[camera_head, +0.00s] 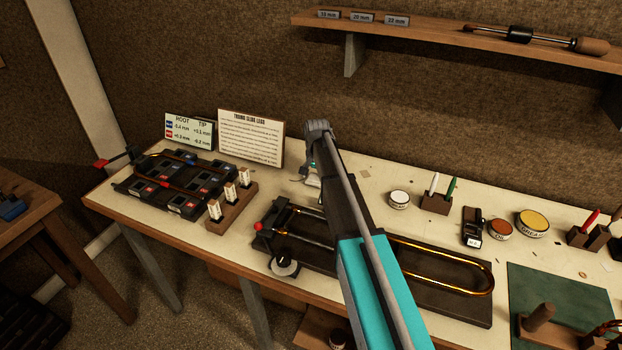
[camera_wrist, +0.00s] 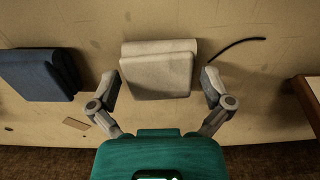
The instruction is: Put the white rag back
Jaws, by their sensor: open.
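The white rag (camera_wrist: 158,62) shows in the wrist view as a folded pale cloth lying on the light bench top. My gripper (camera_wrist: 160,80) is open, with one finger on each side of the rag's near part. The rag lies between and slightly beyond the fingertips; I cannot tell whether they touch it. In the head view my arm crosses the middle of the bench and hides most of my gripper, and I cannot make out the rag there.
A folded dark blue cloth (camera_wrist: 36,75) lies left of the rag. A thin black curved piece (camera_wrist: 235,47) lies to its right. In the head view, a slide fixture (camera_head: 455,298), a small block rack (camera_head: 228,208) and a standing text card (camera_head: 251,137) surround my arm. A shelf (camera_head: 440,31) hangs above.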

